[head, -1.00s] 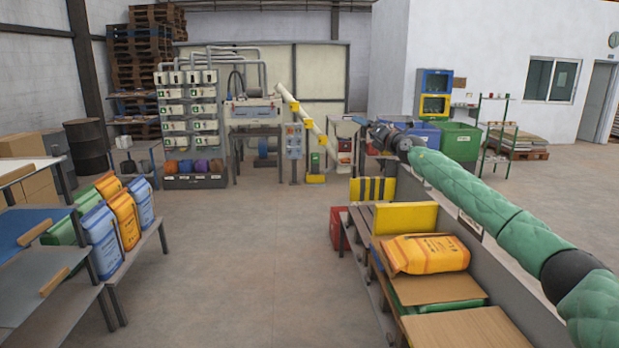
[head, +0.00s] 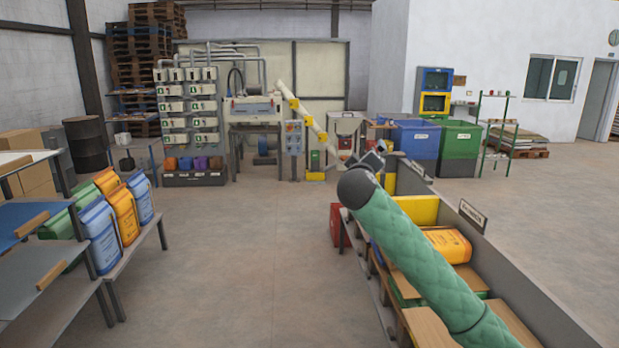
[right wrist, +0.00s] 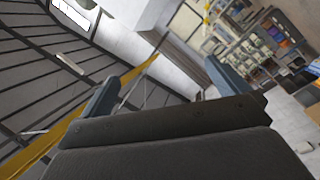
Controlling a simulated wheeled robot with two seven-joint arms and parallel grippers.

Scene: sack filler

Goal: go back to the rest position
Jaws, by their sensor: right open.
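My right arm, in a green padded sleeve, reaches in from the lower right of the head view, over the bench with the sacks. Its dark rounded joint is nearest the middle. My right gripper (head: 374,160) shows small and partly hidden just beyond that joint. In the right wrist view the two dark fingers of my right gripper (right wrist: 158,92) stand apart with nothing between them. That view is tilted and looks up towards the roof and wall. My left gripper is not in view.
An orange sack (head: 449,246) lies on the right bench, partly behind my arm. A low grey wall (head: 500,268) runs along that bench. Blue and orange sacks (head: 102,240) stand on the left rack. Blue and green bins (head: 460,142) stand farther back. The middle floor (head: 235,260) is clear.

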